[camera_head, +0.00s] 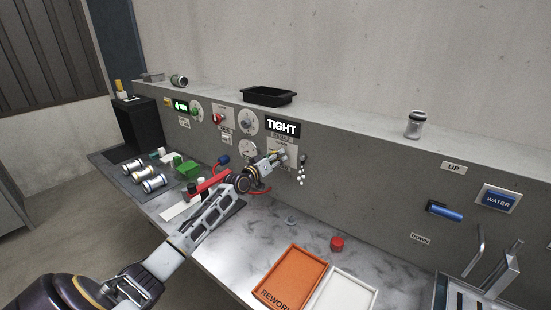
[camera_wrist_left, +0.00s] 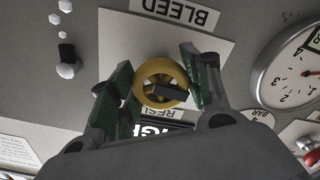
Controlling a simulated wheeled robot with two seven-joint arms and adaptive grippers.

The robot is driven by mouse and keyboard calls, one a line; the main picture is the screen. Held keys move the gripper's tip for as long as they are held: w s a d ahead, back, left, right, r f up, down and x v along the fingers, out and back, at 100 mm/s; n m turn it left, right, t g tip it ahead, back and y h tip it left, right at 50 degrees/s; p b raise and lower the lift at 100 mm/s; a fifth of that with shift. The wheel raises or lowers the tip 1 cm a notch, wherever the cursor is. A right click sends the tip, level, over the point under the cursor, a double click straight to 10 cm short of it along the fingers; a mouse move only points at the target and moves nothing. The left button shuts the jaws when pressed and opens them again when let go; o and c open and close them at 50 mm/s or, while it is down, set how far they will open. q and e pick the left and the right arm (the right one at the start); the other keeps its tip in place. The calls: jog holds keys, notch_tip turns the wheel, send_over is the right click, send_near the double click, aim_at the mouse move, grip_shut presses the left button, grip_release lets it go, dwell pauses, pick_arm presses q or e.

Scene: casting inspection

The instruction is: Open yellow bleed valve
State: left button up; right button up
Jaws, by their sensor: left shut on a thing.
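The yellow bleed valve (camera_wrist_left: 150,72) is a small round handwheel on a pale plate under the upside-down BLEED label (camera_wrist_left: 176,12) in the left wrist view. My left gripper (camera_wrist_left: 158,86) has its green-padded fingers on either side of the wheel and is shut on it. In the head view my left gripper (camera_head: 280,156) reaches the wall panel just below the TIGHT display (camera_head: 283,127). The valve is mostly hidden there by the gripper. My right gripper is in neither view.
A pressure gauge (camera_wrist_left: 292,68) is close beside the gripper. A white-tipped black switch (camera_wrist_left: 66,52) is on the other side. On the bench are an orange rework tray (camera_head: 290,276), a red knob (camera_head: 337,243) and several metal castings (camera_head: 154,183). A black bin (camera_head: 268,96) stands on the ledge.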

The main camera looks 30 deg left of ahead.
pick_arm(q)
jog(key=shift+n, duration=0.4)
jog(key=o, duration=1.1)
jog(key=shift+c, duration=0.2)
jog(key=shift+s, duration=0.1)
jog(key=shift+s, duration=0.1)
jog(key=s+a, duration=0.1)
jog(key=s, duration=1)
jog(key=shift+s, duration=0.25)
